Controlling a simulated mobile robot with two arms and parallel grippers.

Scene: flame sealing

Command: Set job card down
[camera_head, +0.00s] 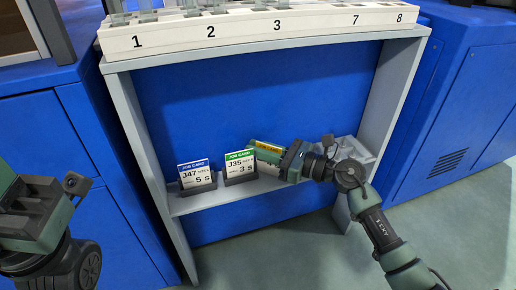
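On the low grey shelf (222,200), two job cards stand upright in dark holders. The left card (195,173) has a blue header and reads J47, 5 s. The other card (239,163) has a green header and reads J35, 3 s. My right gripper (268,157) is just right of the green-headed card, at the shelf. A yellow-headed card (268,147) shows at its fingers; most of it is hidden by the gripper. I cannot tell whether the fingers are closed on it. My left gripper (32,208) is at the left edge, away from the cards; its finger opening is unclear.
Above is a white numbered rack (255,28) on the frame's top. Grey side posts (140,150) bound the shelf. A grey fixture (352,150) is at the shelf's right end, behind my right wrist. Blue cabinets (470,110) stand on both sides.

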